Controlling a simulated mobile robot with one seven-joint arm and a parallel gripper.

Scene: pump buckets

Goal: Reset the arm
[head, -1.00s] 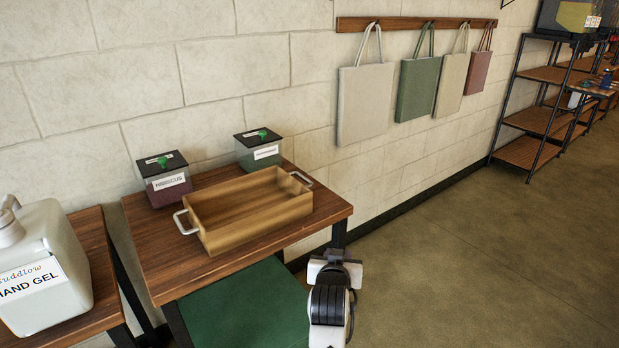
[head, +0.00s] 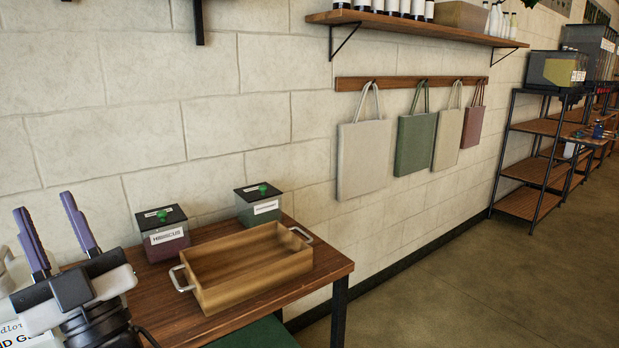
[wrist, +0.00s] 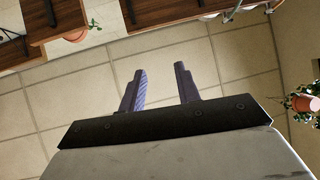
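My gripper (head: 58,232) shows at the lower left of the head view, raised with its two purple fingers pointing up. The fingers stand apart with nothing between them.
A wooden table (head: 175,316) holds an empty wooden tray (head: 250,268) with metal handles and two lidded buckets, one labelled hibiscus (head: 163,235), the other dark green (head: 258,205). Several bags (head: 362,160) hang on the wall. Shelves (head: 530,172) stand at right. The floor (head: 420,300) is clear.

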